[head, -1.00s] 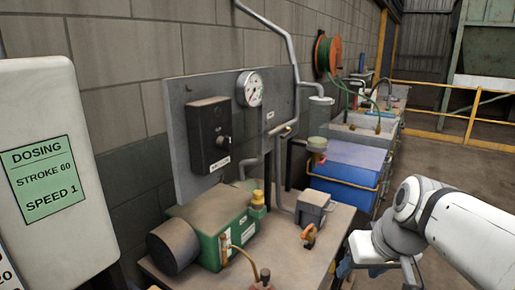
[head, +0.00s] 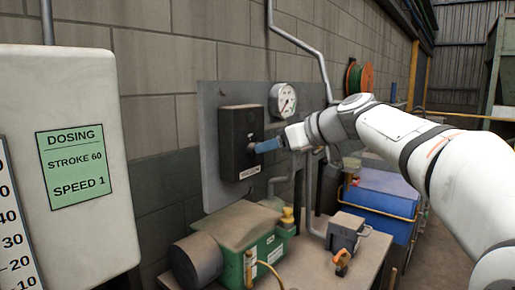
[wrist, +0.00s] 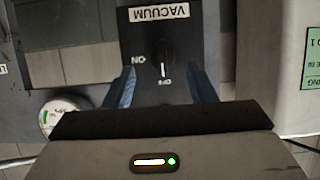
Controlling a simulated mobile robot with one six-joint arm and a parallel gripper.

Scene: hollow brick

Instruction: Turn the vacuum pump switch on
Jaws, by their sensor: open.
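The vacuum switch is a dark box (head: 238,140) on a grey wall panel in the head view. In the wrist view its black rotary knob (wrist: 163,55) shows under an upside-down VACUUM label (wrist: 158,12). The knob's white line points at the OFF mark, and the ON mark lies to the left. My gripper (head: 262,147) reaches in from the right, its blue fingers close in front of the knob. In the wrist view my gripper (wrist: 162,72) is open, with one finger on each side of the knob. I cannot tell whether they touch it.
A pressure gauge (head: 283,99) is on the panel right of the switch box. A green pump (head: 240,255) stands on the bench below. An orange-handled valve (head: 342,262) is farther right. A white dosing unit (head: 70,150) stands at left.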

